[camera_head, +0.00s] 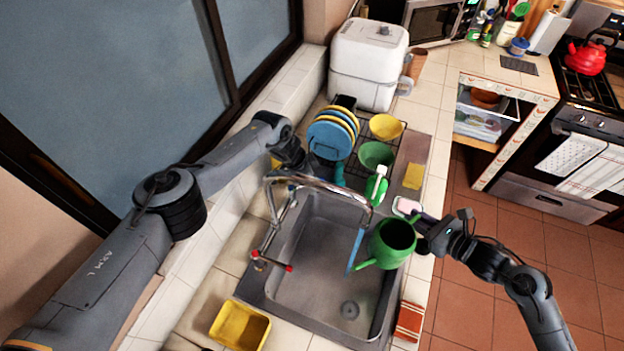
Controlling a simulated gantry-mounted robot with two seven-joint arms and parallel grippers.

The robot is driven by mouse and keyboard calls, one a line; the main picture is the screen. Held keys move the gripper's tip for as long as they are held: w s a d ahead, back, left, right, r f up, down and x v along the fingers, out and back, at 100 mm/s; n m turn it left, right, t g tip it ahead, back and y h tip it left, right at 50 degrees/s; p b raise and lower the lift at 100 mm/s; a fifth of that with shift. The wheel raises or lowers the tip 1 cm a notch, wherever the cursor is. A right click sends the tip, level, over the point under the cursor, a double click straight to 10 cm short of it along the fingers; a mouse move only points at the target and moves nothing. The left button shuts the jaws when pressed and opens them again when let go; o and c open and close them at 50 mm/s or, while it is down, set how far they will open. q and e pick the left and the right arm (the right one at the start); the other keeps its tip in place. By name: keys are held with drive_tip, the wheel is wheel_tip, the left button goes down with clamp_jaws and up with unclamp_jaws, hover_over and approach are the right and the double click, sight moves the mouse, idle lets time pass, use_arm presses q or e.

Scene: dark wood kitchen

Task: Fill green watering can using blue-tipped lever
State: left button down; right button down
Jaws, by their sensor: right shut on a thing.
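The green watering can (391,243) is over the right side of the sink, its dark opening facing up and its spout pointing left. My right gripper (424,236) is shut on its right side. The curved metal tap (318,183) arches over the sink from the left. A thin blue streak (356,249), which looks like running water, drops below the tap's end, left of the can's opening. My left gripper (297,172) is behind the tap, near its far side; its fingers are mostly hidden. Red-tipped lever ends (288,268) show at the tap's near side. I cannot make out the blue-tipped lever.
A dish rack with blue and yellow plates (333,133), a yellow bowl (386,127) and a green bowl (375,155) stands beyond the sink. A yellow tub (240,326) is at the front left. The sink basin (318,270) looks empty.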

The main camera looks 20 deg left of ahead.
idle(0.3)
use_arm(q)
drive_tip(key=c, duration=1.1)
unclamp_jaws()
drive_tip(key=shift+v, duration=3.8)
